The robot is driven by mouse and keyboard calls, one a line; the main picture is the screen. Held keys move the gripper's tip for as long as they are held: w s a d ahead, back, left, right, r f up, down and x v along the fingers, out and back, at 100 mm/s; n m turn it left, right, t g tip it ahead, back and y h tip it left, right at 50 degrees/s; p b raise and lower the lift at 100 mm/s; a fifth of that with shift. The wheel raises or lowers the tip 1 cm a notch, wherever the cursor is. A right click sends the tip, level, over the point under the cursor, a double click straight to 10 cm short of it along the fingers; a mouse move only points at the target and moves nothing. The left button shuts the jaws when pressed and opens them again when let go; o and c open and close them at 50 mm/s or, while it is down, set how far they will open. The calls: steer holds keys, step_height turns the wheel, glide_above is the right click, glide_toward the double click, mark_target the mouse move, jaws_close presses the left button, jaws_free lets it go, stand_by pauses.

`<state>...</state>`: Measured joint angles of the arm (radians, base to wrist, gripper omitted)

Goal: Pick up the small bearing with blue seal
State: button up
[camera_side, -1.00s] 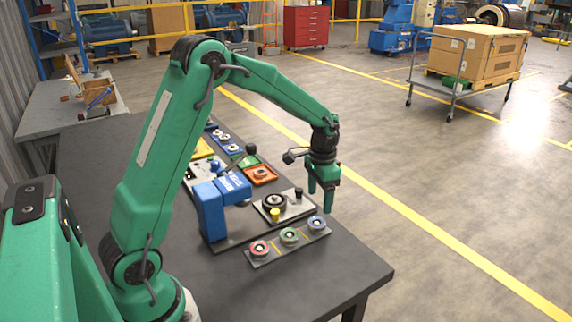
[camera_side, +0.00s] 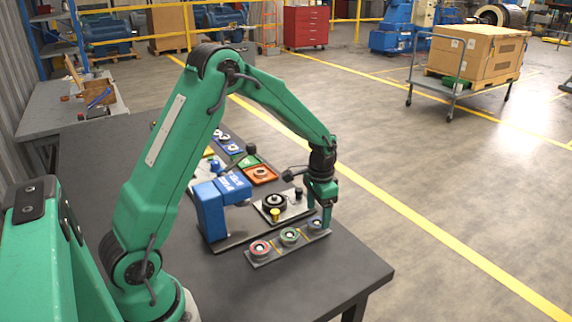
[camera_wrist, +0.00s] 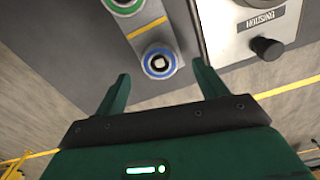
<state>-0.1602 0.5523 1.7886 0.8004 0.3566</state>
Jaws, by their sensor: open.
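The small bearing with the blue seal (camera_side: 316,223) sits at the right end of a grey strip, beside green-sealed (camera_side: 289,235) and red-sealed (camera_side: 260,248) bearings. In the wrist view the blue-sealed bearing (camera_wrist: 159,62) lies just beyond and between my fingertips, with the green one (camera_wrist: 124,3) at the top edge. My gripper (camera_side: 320,216) is open and empty, pointing down right at the blue-sealed bearing. Its fingers partly hide that bearing in the side view. In the wrist view my gripper (camera_wrist: 160,78) shows both fingers apart, with neither visibly touching the bearing.
A plate with a black ring and knob (camera_side: 275,203) stands just behind the strip, marked "HOUSING" (camera_wrist: 262,22) in the wrist view. A blue press (camera_side: 212,208) stands to the left. The dark table (camera_side: 330,268) is clear in front of the strip.

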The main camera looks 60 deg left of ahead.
steer(key=shift+f, duration=1.35)
steer(key=c, duration=1.1)
steer(key=shift+r, duration=0.15)
steer(key=shift+r, duration=0.55)
steer(key=r, duration=0.3)
steer(key=shift+s+d+r, duration=0.1)
steer(key=shift+d, duration=0.2)
steer(key=s+d+r, duration=0.1)
steer(key=d+r, duration=0.1)
steer(key=d, duration=0.1)
steer(key=s+d+r, duration=0.1)
steer(key=d+r, duration=0.1)
steer(key=d, duration=0.2)
steer(key=s+d+r, duration=0.2)
steer(key=d, duration=0.1)
steer(key=shift+s+d+r, duration=0.1)
steer(key=shift+d+r, duration=0.05)
steer(key=shift+r, duration=0.1)
